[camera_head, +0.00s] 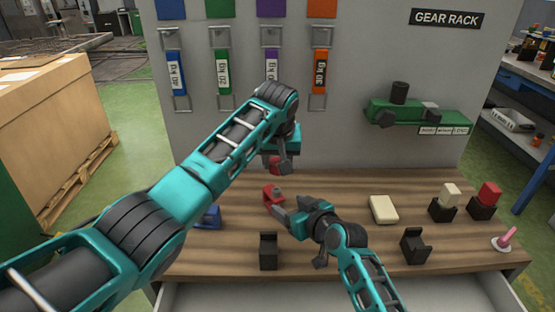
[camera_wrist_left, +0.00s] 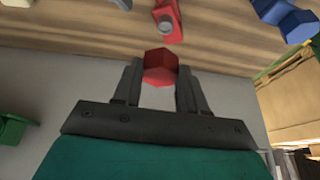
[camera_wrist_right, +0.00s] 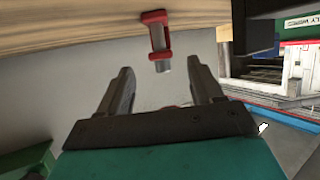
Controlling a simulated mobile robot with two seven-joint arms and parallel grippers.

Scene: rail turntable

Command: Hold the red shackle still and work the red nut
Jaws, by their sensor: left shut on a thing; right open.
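My left gripper (camera_head: 284,158) is shut on the red hexagonal nut (camera_head: 275,164) and holds it above the wooden table. In the left wrist view the nut (camera_wrist_left: 160,68) sits between both fingers. The red shackle (camera_head: 272,195) stands apart from the nut, with a grey pin showing in the left wrist view (camera_wrist_left: 166,24). My right gripper (camera_head: 285,212) is open close to the shackle. In the right wrist view the shackle (camera_wrist_right: 155,38) lies just beyond the open fingers, roughly in line with the gap between them. The shackle's base is partly hidden.
A blue part (camera_head: 208,217) lies left on the table (camera_head: 350,185). Black holders (camera_head: 269,252) and (camera_head: 415,246), a cream block (camera_head: 383,209) and a pink-handled item (camera_head: 506,240) stand around. A green shelf (camera_head: 415,113) juts from the grey panel.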

